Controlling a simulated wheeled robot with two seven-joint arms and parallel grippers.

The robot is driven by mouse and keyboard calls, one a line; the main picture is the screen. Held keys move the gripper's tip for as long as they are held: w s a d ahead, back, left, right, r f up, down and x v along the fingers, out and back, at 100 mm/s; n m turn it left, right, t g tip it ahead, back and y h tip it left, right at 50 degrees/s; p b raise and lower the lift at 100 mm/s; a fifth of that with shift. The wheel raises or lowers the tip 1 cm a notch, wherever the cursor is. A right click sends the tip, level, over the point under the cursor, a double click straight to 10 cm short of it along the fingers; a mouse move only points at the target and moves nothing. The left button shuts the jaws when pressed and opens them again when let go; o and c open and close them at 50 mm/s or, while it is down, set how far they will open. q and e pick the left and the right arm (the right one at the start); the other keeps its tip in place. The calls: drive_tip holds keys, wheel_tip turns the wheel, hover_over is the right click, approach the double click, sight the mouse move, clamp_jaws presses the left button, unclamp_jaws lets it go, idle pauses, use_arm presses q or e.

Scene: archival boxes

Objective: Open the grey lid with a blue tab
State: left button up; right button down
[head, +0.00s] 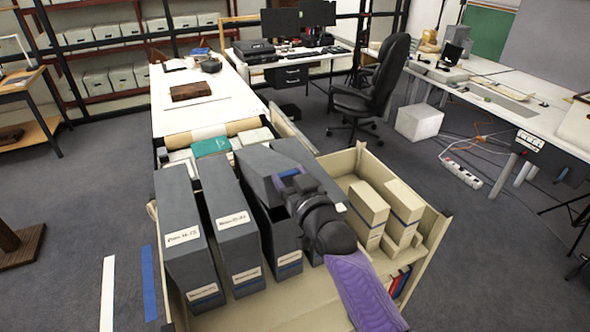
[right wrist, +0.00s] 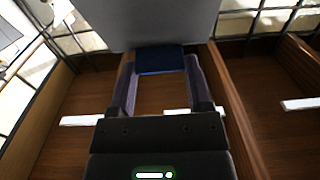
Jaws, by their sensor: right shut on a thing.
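The grey lid (head: 258,178) sits tilted up over a grey archival box (head: 284,243) in the shelf cart, third from the left. A dark gap shows under the lid. My right gripper (head: 286,182) is at the lid's right side, its arm coming in from the lower right. In the right wrist view the blue tab (right wrist: 160,60) lies between the two fingers (right wrist: 160,80), with the grey lid (right wrist: 150,22) beyond it. The gripper is shut on the tab. The tab is mostly hidden in the head view. My left gripper is not in view.
Two upright grey boxes (head: 183,235) (head: 236,225) stand to the left in the beige cart (head: 437,235). Another grey box lies behind my arm. Beige cartons (head: 368,208) stand in the right compartment. A white table (head: 195,110) with a brown book (head: 191,91) is behind.

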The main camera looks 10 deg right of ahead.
drive_tip(key=w+r+p, duration=0.1)
drive_tip(key=r, duration=0.1)
drive_tip(key=r+g+p, duration=0.1)
drive_tip(key=r+p, duration=0.1)
drive_tip(key=w+a+r+g+p, duration=0.1)
drive_tip(key=r+p, duration=0.1)
drive_tip(key=shift+w+r+h, duration=0.15)
drive_tip(key=shift+w+h, duration=0.15)
drive_tip(key=shift+w, duration=0.05)
use_arm(q)
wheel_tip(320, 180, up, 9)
drive_tip(key=p, duration=0.1)
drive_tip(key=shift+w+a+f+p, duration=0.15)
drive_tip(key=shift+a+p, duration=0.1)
drive_tip(key=shift+p, duration=0.15)
use_arm(e)
drive_tip(key=shift+w+a+r+g, duration=0.15)
drive_tip(key=shift+w+r+g, duration=0.15)
drive_tip(key=shift+w+r, duration=0.25)
drive_tip(key=shift+f, duration=0.1)
unclamp_jaws()
drive_tip(key=shift+s, duration=0.35)
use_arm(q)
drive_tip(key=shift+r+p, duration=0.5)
use_arm(e)
drive_tip(key=v, duration=0.9)
drive_tip(key=shift+s, duration=0.1)
